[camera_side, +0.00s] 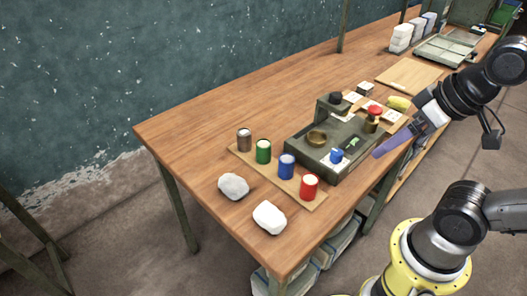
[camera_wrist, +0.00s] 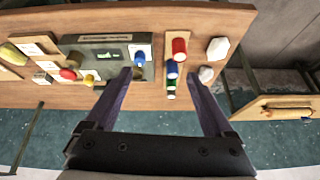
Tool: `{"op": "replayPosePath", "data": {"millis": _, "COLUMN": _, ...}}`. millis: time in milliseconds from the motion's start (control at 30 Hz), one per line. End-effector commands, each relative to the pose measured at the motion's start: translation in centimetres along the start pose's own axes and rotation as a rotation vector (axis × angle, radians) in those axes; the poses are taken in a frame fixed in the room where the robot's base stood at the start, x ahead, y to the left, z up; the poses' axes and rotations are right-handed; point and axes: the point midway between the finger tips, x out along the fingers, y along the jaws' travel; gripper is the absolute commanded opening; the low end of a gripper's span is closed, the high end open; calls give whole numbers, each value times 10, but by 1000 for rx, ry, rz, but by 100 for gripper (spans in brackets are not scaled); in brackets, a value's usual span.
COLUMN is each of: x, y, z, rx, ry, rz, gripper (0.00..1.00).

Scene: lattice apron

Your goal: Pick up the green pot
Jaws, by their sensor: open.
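The green pot (camera_side: 263,152) is a small upright cylinder with a pale top.
A red-topped stamp (camera_side: 374,112) and a yellow item (camera_side: 399,103) lie farther back. Two white lumps (camera_side: 233,186) (camera_side: 270,217) sit in front. The table's left part is clear.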

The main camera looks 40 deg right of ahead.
Motion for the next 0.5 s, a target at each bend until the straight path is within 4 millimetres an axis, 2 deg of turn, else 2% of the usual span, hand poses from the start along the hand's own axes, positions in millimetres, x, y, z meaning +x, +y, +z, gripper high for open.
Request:
{"op": "replayPosePath", "data": {"millis": 67, "x": -5, "y": 0, "z": -2, "rx": 119, "ry": -2, "rz": 0, "gripper": 87}}
{"op": "replayPosePath", "data": {"millis": 167, "x": -22, "y": -2, "z": -25, "rx": 333, "ry": 13, "rz": -4, "gripper": 87}}
{"op": "replayPosePath", "data": {"millis": 333, "x": -35, "y": -10, "z": -84, "rx": 718, "ry": -36, "rz": 12, "gripper": 87}}
{"op": "replayPosePath", "data": {"millis": 500, "x": -23, "y": -22, "z": -151, "rx": 1058, "ry": -111, "rz": 66, "gripper": 87}}
